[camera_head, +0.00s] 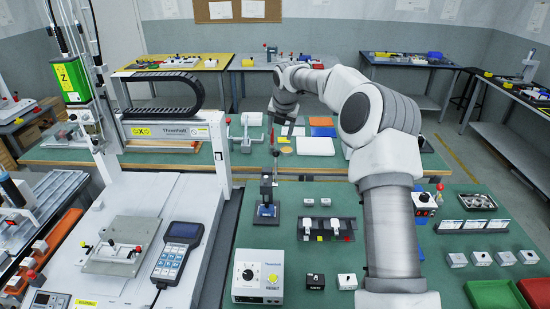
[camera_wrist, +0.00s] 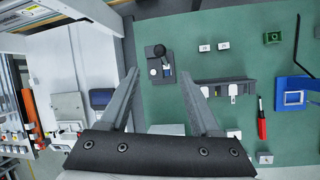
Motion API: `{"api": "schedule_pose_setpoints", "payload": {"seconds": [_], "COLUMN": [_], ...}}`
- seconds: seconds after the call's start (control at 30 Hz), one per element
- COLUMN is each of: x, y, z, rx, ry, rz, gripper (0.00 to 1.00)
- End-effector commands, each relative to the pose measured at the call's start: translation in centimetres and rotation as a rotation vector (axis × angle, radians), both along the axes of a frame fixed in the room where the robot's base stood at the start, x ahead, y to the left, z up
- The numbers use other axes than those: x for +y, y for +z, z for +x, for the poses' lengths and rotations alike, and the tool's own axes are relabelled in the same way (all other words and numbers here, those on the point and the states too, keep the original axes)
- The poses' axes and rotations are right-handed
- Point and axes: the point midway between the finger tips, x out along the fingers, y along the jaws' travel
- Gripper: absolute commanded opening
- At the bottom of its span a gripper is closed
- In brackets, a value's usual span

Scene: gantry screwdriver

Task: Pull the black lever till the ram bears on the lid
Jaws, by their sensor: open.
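A small dark press (camera_head: 267,190) stands on the green bench near the middle of the head view. In the wrist view the press (camera_wrist: 155,72) shows from above, with a round black knob (camera_wrist: 159,50) that looks like the lever's end. A small blue and white piece (camera_head: 266,210) sits low on the press; I cannot tell the lid or the ram's gap from it. My gripper (camera_wrist: 158,74) is open and empty. Its fingers spread either side of the press in the wrist view, seemingly above and apart from it. In the head view my wrist hangs beyond the press.
A black rack (camera_head: 326,229) stands right of the press, with a white control box (camera_head: 258,275) in front. A gantry machine's white base (camera_head: 120,220) fills the left, with a handheld pendant (camera_head: 178,252) on it. Small blocks and trays lie to the right.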

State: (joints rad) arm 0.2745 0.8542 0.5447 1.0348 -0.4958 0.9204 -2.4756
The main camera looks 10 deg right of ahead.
Motion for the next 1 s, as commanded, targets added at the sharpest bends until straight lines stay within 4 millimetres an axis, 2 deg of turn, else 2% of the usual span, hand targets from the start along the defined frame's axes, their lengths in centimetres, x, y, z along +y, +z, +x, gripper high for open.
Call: {"api": "schedule_pose_setpoints", "payload": {"seconds": [0.6, 0.8, 1.0], "x": [0.3, 0.4, 0.4], "y": [-10.1, -12.8, -14.4], "z": [4.5, 5.8, 6.6], "rx": [0.003, 0.002, 0.001], "ry": [0.0, -0.001, -0.001], "rz": [0.002, 0.0, 0.001], "gripper": [0.64, 0.64, 0.64]}}
